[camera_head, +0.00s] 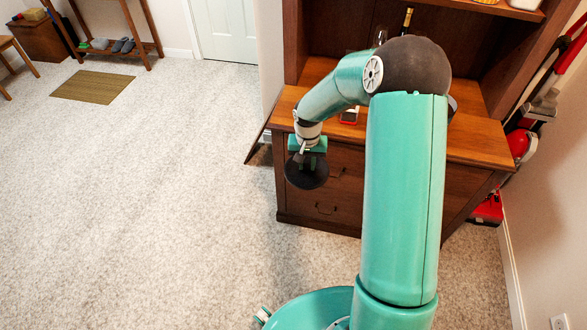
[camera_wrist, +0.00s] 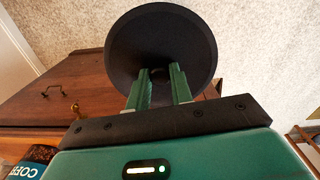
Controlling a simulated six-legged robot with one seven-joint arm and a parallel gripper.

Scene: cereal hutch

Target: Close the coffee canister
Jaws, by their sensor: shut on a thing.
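My gripper (camera_head: 307,150) is shut on a round black lid (camera_head: 306,173) and holds it in the air in front of the hutch's left drawers. In the wrist view the lid (camera_wrist: 163,35) is a wide dark disc, tilted, between the green fingers (camera_wrist: 158,85). The coffee canister (camera_wrist: 32,163) shows only partly at the lower left of the wrist view, as a dark blue label with the start of "COFFEE". Its top is out of that frame. In the head view I cannot make out the canister; my arm covers much of the counter.
The wooden hutch (camera_head: 325,190) has drawers below a counter (camera_head: 475,140). Carpet at left is clear.

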